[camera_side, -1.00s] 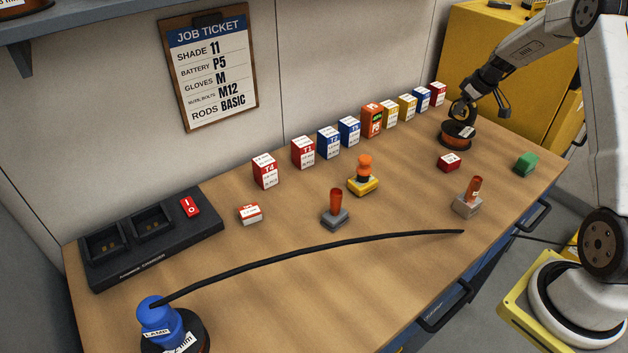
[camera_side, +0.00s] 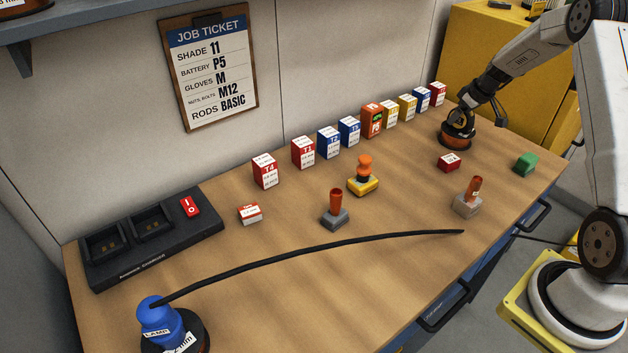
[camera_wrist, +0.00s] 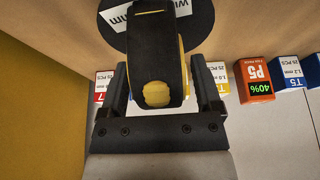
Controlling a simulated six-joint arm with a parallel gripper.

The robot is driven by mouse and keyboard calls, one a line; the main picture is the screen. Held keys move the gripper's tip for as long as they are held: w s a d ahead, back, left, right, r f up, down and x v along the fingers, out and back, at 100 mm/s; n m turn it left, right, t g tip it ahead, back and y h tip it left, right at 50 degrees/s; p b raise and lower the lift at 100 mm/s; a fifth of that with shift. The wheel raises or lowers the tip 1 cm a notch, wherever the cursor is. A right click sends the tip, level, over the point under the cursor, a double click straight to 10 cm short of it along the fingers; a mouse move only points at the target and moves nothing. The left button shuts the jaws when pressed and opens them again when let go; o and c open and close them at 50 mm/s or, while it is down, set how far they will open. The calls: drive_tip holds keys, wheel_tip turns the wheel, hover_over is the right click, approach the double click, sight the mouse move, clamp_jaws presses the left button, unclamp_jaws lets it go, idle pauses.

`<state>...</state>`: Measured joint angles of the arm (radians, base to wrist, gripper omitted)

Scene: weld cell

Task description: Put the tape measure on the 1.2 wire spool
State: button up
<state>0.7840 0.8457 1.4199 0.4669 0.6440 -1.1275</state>
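My gripper (camera_side: 464,112) is low over the orange-sided wire spool (camera_side: 455,142) at the far right end of the bench. In the wrist view my gripper (camera_wrist: 160,85) has its fingers closed on both sides of the black and yellow tape measure (camera_wrist: 155,45). The spool's dark top (camera_wrist: 200,22) shows behind the tape measure, with its white label partly covered, so its number is not readable. In the side view the tape measure (camera_side: 458,126) is small and dark at the spool's top; I cannot tell whether it touches.
A row of small boxes, including an orange P5 battery (camera_side: 372,120), stands along the wall left of the spool. A red box (camera_side: 449,162) and green block (camera_side: 525,163) are nearby. A blue lamp item (camera_side: 160,322) sits on another spool at front left, beside a long black rod (camera_side: 320,250).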

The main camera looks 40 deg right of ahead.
drive_tip(key=shift+r, duration=0.1)
drive_tip(key=v, duration=1.2)
drive_tip(key=shift+s, duration=0.1)
idle(0.5)
drive_tip(key=a+f+g, duration=0.1)
drive_tip(key=a+f, duration=0.2)
drive_tip(key=a, duration=1.8)
drive_tip(key=s+a+f, duration=0.2)
drive_tip(key=s+a, duration=0.4)
drive_tip(key=a, duration=0.2)
drive_tip(key=s+a+f, duration=0.1)
drive_tip(key=s+a, duration=0.5)
drive_tip(key=a, duration=0.3)
drive_tip(key=shift+f+g, duration=0.35)
drive_tip(key=shift+g, duration=0.05)
